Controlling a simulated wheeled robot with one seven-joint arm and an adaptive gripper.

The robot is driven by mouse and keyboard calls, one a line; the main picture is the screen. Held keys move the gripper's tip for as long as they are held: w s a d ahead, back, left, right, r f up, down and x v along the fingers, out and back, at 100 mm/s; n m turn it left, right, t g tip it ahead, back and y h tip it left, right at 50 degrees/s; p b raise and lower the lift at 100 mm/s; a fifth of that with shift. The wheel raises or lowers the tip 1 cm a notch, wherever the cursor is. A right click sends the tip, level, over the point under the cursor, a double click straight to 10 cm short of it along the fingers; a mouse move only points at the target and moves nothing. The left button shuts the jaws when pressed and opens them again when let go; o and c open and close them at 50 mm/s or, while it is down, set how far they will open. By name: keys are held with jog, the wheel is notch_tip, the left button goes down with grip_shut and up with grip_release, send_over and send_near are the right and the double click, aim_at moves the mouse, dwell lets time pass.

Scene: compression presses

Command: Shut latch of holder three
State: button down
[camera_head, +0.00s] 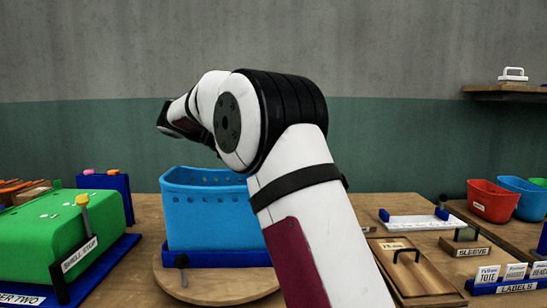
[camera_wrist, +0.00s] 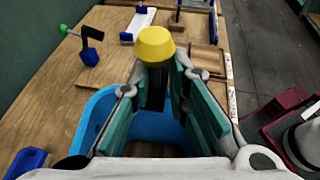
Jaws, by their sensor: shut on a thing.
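My gripper (camera_wrist: 163,82) is shut on a yellow-topped dark piece (camera_wrist: 155,44) between its teal pads in the wrist view. I cannot tell whether this piece is a latch. The gripper is above a blue perforated tote (camera_wrist: 92,118). In the head view, the tote (camera_head: 205,215) sits in a dark blue holder (camera_head: 215,256) on a round wooden board. A grey-topped peg (camera_head: 182,262) stands at the holder's front left. I cannot read "holder three" on any label. My arm hides the gripper and the tote's right side in the head view.
A green shell (camera_head: 65,230) with a yellow-topped post and a "SHELL STOP" label stands at left, by a label ending "ER TWO". Wooden boards and a "LABELS" rack (camera_head: 505,285) lie at right. Red (camera_head: 492,200) and blue bins stand far right.

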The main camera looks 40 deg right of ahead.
jog(key=shift+d+r, duration=0.1)
jog(key=shift+d, duration=0.05)
jog(key=c, duration=1.7)
grip_release()
jog(key=shift+s, duration=0.1)
jog(key=v, duration=1.2)
